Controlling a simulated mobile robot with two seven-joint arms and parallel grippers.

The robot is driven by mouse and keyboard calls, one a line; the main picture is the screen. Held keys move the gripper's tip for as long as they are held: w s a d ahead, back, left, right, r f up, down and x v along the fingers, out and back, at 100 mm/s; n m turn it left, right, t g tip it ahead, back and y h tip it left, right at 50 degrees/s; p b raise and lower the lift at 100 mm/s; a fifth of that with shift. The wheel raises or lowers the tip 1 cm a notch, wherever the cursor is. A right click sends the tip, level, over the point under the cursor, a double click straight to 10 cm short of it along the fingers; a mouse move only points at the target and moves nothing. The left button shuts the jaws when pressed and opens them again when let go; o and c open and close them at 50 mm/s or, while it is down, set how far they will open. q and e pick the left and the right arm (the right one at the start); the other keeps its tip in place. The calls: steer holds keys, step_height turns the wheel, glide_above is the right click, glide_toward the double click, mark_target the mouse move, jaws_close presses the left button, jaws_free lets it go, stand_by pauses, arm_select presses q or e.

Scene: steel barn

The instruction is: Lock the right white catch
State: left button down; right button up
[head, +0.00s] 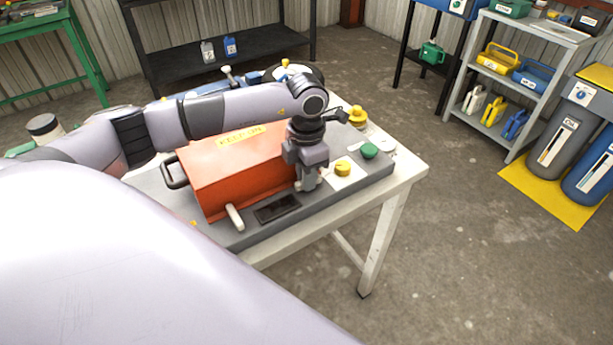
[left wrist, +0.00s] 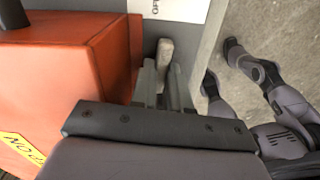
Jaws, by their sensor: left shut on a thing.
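The orange-red box (head: 240,165) sits on a grey base plate on the table. The right white catch is at the box's right front corner, largely hidden by my left gripper (head: 308,186) in the head view. In the left wrist view the pale catch (left wrist: 165,52) stands between the fingers of my left gripper (left wrist: 165,80), which is shut on it, close beside the orange wall. The left white catch (head: 235,217) stands at the box's left front edge, tilted. My right gripper is not in view.
The white table (head: 410,172) carries the plate. On the plate are a dark panel (head: 277,208), a yellow button (head: 342,168) and a green button (head: 369,151). A black handle (head: 172,172) is on the box's left end. Floor to the right is clear before the shelf (head: 495,104).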

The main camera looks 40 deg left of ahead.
arm_select(q)
steer(key=m+b, duration=0.3)
steer(key=m, duration=0.1)
steer(key=shift+w+f, duration=0.1)
steer(key=m+b, duration=0.2)
steer(key=m, duration=0.2)
steer(key=shift+m+b, duration=0.3)
steer(key=shift+m, duration=0.1)
steer(key=m+b, duration=0.2)
steer(key=m, duration=0.4)
steer(key=shift+w+a+b, duration=0.1)
steer(key=shift+w+b, duration=0.05)
steer(key=shift+b, duration=0.2)
steer(key=shift+r+m+b, duration=0.2)
steer(key=shift+m+b, duration=0.1)
steer(key=shift+m, duration=0.9)
steer(key=c, duration=1.4)
jaws_free()
steer(key=shift+r, duration=0.1)
